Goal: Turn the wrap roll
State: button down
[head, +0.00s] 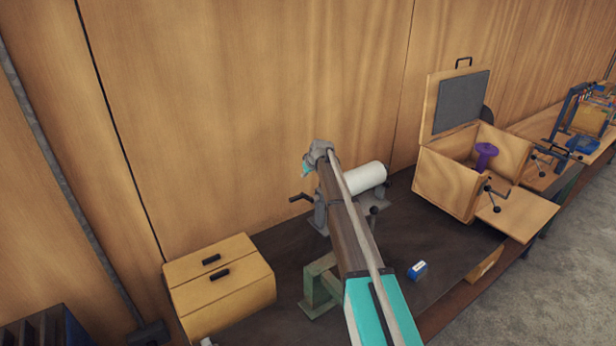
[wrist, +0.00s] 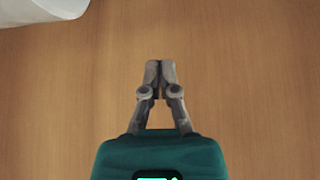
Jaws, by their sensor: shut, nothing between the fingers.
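The white wrap roll (head: 365,179) lies on its side in a grey stand (head: 320,213) on the dark bench, behind my arm in the head view. A crank with a black handle (head: 300,198) sticks out to the left of the stand. Part of a white rounded thing, apparently the roll, shows at the top left corner of the wrist view (wrist: 38,10). My gripper (wrist: 158,66) is shut and empty, in front of plain wood, apart from the white thing. In the head view my arm hides the gripper's fingers and the middle of the stand.
A wooden drawer box (head: 222,285) stands at the left. A green metal frame (head: 318,288) and a small blue-and-white block (head: 417,270) are near my arm. An open wooden box (head: 448,178) with a purple spool (head: 485,156) stands at right. A wooden wall (head: 250,100) closes the back.

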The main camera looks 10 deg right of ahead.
notch_tip(320, 180, down, 7)
jog(key=w+b, duration=0.1)
jog(key=b, duration=0.5)
jog(key=shift+a, duration=0.3)
jog(key=shift+w, duration=0.1)
jog(key=shift+a, duration=0.25)
jog(key=shift+w+f, duration=0.1)
